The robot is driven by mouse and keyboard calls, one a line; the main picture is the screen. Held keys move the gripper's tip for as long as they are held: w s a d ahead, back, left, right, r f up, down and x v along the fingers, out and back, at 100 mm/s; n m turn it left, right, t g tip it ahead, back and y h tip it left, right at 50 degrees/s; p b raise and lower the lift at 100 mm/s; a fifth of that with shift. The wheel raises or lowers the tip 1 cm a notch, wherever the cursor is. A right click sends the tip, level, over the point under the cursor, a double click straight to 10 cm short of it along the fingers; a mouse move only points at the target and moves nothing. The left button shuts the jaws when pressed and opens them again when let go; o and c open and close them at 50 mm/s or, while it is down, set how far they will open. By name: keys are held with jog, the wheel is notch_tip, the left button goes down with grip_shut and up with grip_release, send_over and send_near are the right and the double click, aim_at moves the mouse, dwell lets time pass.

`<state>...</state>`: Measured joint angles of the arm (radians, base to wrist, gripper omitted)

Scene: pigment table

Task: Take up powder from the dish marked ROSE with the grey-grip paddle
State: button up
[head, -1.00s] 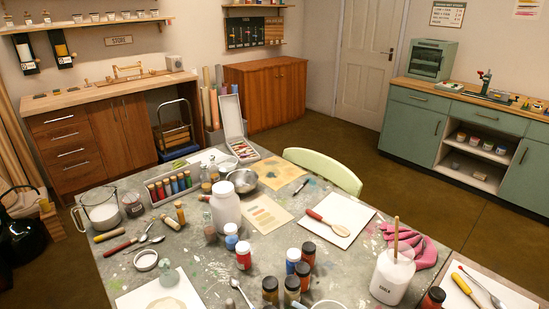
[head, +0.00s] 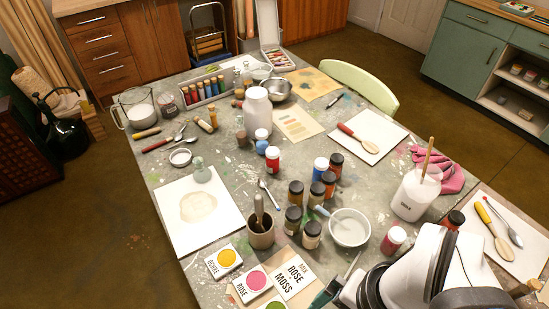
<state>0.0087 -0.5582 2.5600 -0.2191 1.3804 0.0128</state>
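The dish marked ROSE (head: 256,280) holds pink powder on a white card near the front edge of the table. A pale blue-grey grip (head: 319,211) leans at the rim of a white bowl (head: 349,242); I cannot tell whether it belongs to the grey-grip paddle. A red-grip paddle (head: 371,144) lies on white paper, and a yellow-grip paddle (head: 487,220) lies on paper at the right. My white arm is at the lower right, right of the ROSE dish; my gripper's fingers cannot be made out.
The OCHRE dish (head: 226,257) and a green powder dish (head: 275,305) flank ROSE, with a MIX ROSE MOSS card (head: 292,276) alongside. A brown pot (head: 261,233) and several dark-lidded jars (head: 293,220) stand behind. A stained sheet (head: 198,215) lies at left.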

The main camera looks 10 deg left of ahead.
jog(key=c, duration=0.5)
notch_tip(320, 180, up, 4)
jog(key=f+m+h, duration=0.1)
jog(key=m+h, duration=0.1)
jog(key=m, duration=1.3)
send_over(259, 214)
jog(key=w, duration=0.2)
jog(key=shift+s+d+r, duration=0.1)
jog(key=shift+s+r, duration=0.15)
jog(key=shift+m, duration=0.3)
jog(key=f, duration=1.6)
jog(key=shift+s+a, duration=0.2)
jog(key=shift+s, duration=0.05)
